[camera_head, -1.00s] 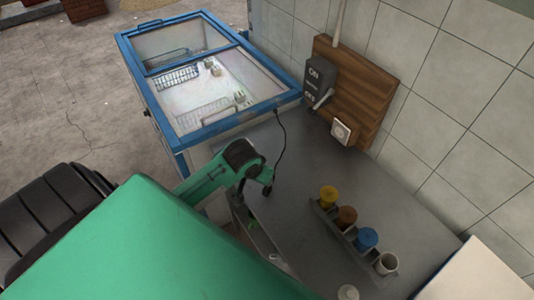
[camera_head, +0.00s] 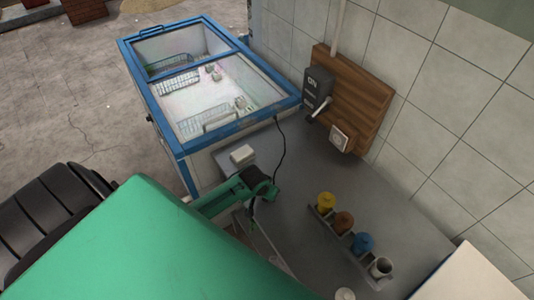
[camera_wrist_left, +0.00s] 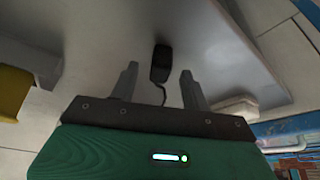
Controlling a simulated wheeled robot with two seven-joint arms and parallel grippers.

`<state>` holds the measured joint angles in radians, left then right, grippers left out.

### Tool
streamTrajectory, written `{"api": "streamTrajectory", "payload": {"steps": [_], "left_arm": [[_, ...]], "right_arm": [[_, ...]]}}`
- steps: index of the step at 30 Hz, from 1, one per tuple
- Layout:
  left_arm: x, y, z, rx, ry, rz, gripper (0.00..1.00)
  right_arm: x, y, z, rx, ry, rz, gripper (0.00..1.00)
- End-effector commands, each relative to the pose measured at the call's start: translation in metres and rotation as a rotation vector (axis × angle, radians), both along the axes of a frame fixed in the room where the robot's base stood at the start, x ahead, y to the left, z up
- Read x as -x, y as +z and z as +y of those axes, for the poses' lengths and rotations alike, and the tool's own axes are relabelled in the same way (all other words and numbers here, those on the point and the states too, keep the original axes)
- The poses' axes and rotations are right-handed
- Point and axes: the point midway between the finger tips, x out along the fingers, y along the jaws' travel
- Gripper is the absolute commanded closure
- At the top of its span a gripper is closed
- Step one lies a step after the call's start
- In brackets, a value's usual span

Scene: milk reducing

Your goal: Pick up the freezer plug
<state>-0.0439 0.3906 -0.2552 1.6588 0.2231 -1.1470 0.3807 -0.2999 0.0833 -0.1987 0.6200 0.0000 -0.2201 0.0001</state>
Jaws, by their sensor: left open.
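The freezer plug (camera_wrist_left: 160,64) is a small black block on a thin dark cord, seen in the left wrist view over the grey counter top. My left gripper (camera_wrist_left: 158,70) is open, with one finger on each side of the plug in that view. I cannot tell whether either finger touches it. In the head view my left gripper (camera_head: 270,192) is low over the counter, and the plug is hidden by it. The cord (camera_head: 284,148) runs from the blue-framed freezer (camera_head: 187,142) down to the gripper. My right gripper is not in view.
A white box (camera_head: 242,155) sits on the counter (camera_head: 300,175) beside the freezer. A wall socket (camera_head: 340,138) and a switch box (camera_head: 316,88) are on a wooden board (camera_head: 362,95). A rack of coloured jars (camera_head: 344,222) stands at the right.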

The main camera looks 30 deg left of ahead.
Motion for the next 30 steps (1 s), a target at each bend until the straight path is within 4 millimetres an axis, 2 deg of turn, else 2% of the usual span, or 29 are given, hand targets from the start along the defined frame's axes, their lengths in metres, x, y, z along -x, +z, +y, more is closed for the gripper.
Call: {"api": "streamTrajectory", "payload": {"steps": [6,14,21,30], "left_arm": [[-0.007,-0.014,0.000,0.000,-0.001,0.000,0.53],[-0.007,-0.016,0.000,0.000,-0.001,-0.001,0.53],[-0.007,-0.016,0.001,0.000,-0.001,-0.001,0.98],[-0.007,-0.015,0.001,0.000,0.000,-0.001,1.00]], "right_arm": [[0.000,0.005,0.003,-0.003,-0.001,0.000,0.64],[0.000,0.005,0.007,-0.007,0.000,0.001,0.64],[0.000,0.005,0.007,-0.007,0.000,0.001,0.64],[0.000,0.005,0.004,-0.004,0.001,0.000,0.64]]}}
